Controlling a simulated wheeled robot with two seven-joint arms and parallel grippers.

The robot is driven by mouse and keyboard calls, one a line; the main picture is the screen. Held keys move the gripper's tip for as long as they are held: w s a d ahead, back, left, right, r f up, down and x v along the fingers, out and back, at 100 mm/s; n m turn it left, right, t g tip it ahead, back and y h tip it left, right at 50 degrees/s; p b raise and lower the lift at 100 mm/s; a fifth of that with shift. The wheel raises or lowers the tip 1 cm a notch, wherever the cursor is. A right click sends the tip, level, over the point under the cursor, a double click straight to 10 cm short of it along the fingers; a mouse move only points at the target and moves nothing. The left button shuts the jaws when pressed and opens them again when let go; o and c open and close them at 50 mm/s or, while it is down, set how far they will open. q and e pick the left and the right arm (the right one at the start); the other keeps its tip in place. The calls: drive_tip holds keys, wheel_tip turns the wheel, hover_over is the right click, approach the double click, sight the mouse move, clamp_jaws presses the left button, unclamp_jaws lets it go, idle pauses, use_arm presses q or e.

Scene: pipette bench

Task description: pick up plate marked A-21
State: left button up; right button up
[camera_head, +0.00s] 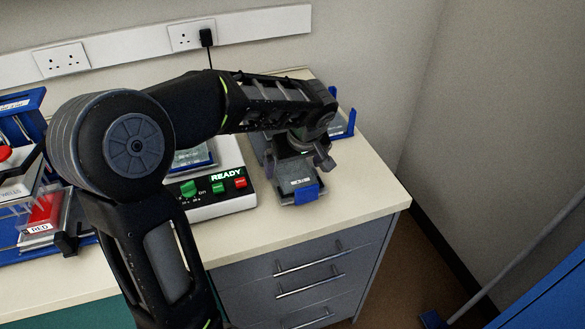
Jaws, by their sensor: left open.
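A grey, clear-topped plate (291,172) with a white label and a blue front tab (308,194) lies near the right end of the bench. The label is too small to read, so I cannot tell if it is A-21. My left gripper (301,160) is open and points down over the back part of this plate. Its fingers partly hide the plate, and I cannot tell if they touch it. Another blue-edged holder (344,128) shows behind my left wrist, mostly hidden. My right gripper is not in view.
A white instrument (225,203) with a lit READY sign and coloured buttons stands just left of the plate. Blue racks and a red-labelled box (42,218) are at the far left. The bench top (358,190) is clear to its right edge.

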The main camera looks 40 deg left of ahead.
sight(294, 174)
use_arm(q)
drive_tip(key=shift+c, duration=0.6)
drive_tip(key=c, duration=1.2)
drive_tip(key=shift+c, duration=0.2)
wheel_tip(294, 174, up, 10)
drive_tip(key=shift+b, duration=0.3)
drive_tip(key=shift+r, duration=0.1)
drive_tip(key=shift+r+p, duration=1)
drive_tip(key=shift+r, duration=0.45)
